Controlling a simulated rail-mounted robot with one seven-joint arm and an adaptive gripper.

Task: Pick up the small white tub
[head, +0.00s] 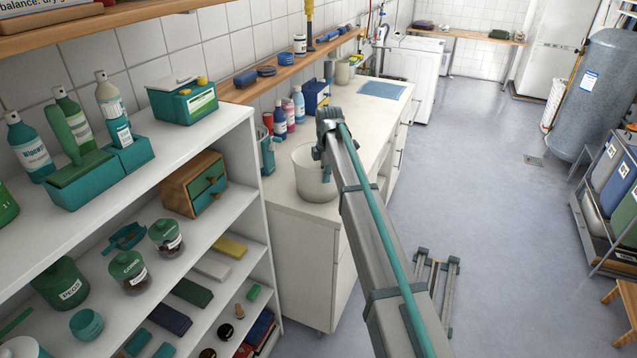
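A white, open-topped tub (311,182) stands upright on the near end of the pale counter, close to its front edge. It is the tub that best fits the task, though its size is hard to judge. My arm reaches up from the bottom of the head view, and its far end with my gripper (322,150) is at the tub's right side and rim. The arm hides part of the tub's right side. The fingers are too small and overlapped to make out, and I cannot tell whether they touch the tub.
The counter (353,108) also holds several bottles (290,115), a teal jug (267,150), a blue box (316,95) and a blue mat (381,90). A white shelf unit (232,135) full of containers stands at left. A grey tank (592,95) stands right. The floor (470,165) between is mostly clear.

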